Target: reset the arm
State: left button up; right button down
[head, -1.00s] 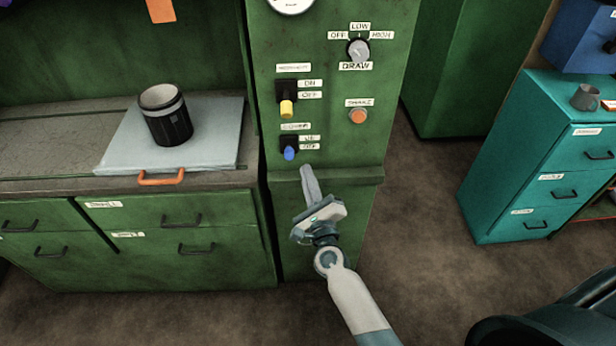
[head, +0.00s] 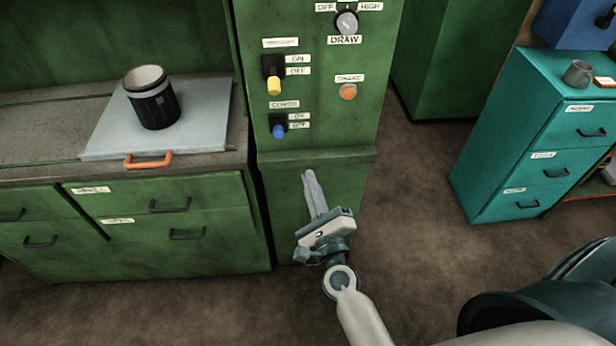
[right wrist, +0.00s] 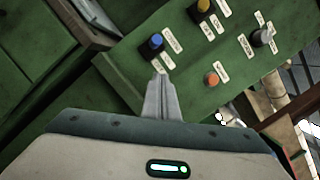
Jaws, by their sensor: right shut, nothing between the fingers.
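My right gripper (head: 309,174) is in front of the lower part of the green control panel (head: 350,110), fingers pointing up and away. Its fingers are together with nothing between them, and the closed fingers also show in the right wrist view (right wrist: 160,82). The blue-tipped switch (head: 279,130) sits above and left of the fingertips in the head view. In the right wrist view the blue switch (right wrist: 157,41) appears just beyond the tips, with a gap that is hard to judge. My left gripper is in neither view.
Left of the panel, a black cup with a pale rim (head: 155,107) stands on a grey board (head: 105,138) with an orange handle (head: 148,161). The panel also has a yellow switch (head: 274,86), an orange button (head: 348,92) and a knob (head: 346,22). A teal cabinet (head: 500,150) stands right; floor between is clear.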

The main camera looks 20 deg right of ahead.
dwell(0.3)
jog(key=s+a+f+n+g+y, duration=0.1)
jog(key=s+a+f+n+g, duration=0.3)
jog(key=f, duration=1)
jog(key=s+d+f+n+g+y, duration=0.15)
jog(key=s+f+n, duration=0.5)
jog(key=f, duration=0.65)
jog(key=s+a+f+n+g+y, duration=0.3)
jog(key=f+n, duration=0.4)
jog(key=f, duration=0.7)
jog(key=s+d+f+n+g+h, duration=0.1)
jog(key=s+d+f+n+g, duration=0.2)
jog(key=s+f, duration=0.3)
jog(key=s+d+f+n+g+h, duration=0.1)
jog(key=s+d+f+n+g, duration=0.2)
jog(key=s+f, duration=0.4)
jog(key=s+d+f+n+g+h, duration=0.1)
jog(key=s+d+f+n+g, duration=0.3)
jog(key=s, duration=1.6)
notch_tip(320, 180, down, 3)
jog(key=d+n, duration=0.1)
jog(key=n, duration=0.2)
jog(key=shift+s+d+r, duration=0.2)
jog(key=shift+s+d, duration=0.15)
jog(key=shift+a+h, duration=0.1)
jog(key=shift+h, duration=0.15)
